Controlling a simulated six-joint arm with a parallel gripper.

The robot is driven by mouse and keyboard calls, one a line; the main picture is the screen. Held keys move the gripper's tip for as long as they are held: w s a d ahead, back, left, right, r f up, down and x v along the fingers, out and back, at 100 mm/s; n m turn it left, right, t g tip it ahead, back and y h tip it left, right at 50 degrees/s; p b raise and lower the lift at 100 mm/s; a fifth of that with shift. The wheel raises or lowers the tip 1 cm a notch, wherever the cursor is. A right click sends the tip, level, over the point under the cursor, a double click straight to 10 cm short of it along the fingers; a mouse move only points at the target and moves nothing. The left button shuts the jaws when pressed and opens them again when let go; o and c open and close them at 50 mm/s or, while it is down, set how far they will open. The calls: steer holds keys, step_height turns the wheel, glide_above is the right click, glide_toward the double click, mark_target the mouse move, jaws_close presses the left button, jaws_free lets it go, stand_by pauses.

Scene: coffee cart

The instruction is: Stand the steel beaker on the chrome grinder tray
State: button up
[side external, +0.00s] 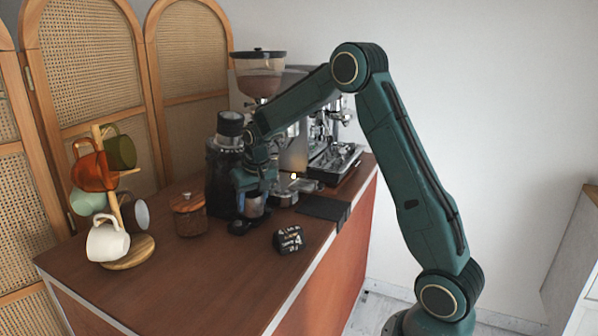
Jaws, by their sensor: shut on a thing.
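My gripper (254,191) points down near the middle of the cart and is shut on the steel beaker (254,207). The beaker looks upright, its upper part covered by my fingers. I cannot tell whether its base touches anything. A low, shiny metal piece (285,199), which may be the chrome grinder tray, lies just right of the beaker, partly hidden by my gripper. The grinder with a brown-tinted hopper (260,75) stands behind, its lower part mostly hidden by my arm.
A black grinder (222,165) stands close left of my gripper. The espresso machine (335,130) is behind right. A wooden jar (188,214), mug tree (127,252), dark mat (322,209) and black lettered object (289,240) surround the spot. The front counter (190,285) is clear.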

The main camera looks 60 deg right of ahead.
steer(key=shift+m, duration=0.4)
steer(key=d, duration=0.3)
steer(key=s+d, duration=0.1)
steer(key=d, duration=0.1)
steer(key=shift+s+d, duration=0.15)
steer(key=shift+d, duration=0.25)
glide_above(302, 184)
steer(key=shift+s+a, duration=0.3)
steer(key=shift+f, duration=0.3)
steer(key=shift+f, duration=0.1)
steer(key=o, duration=1.1)
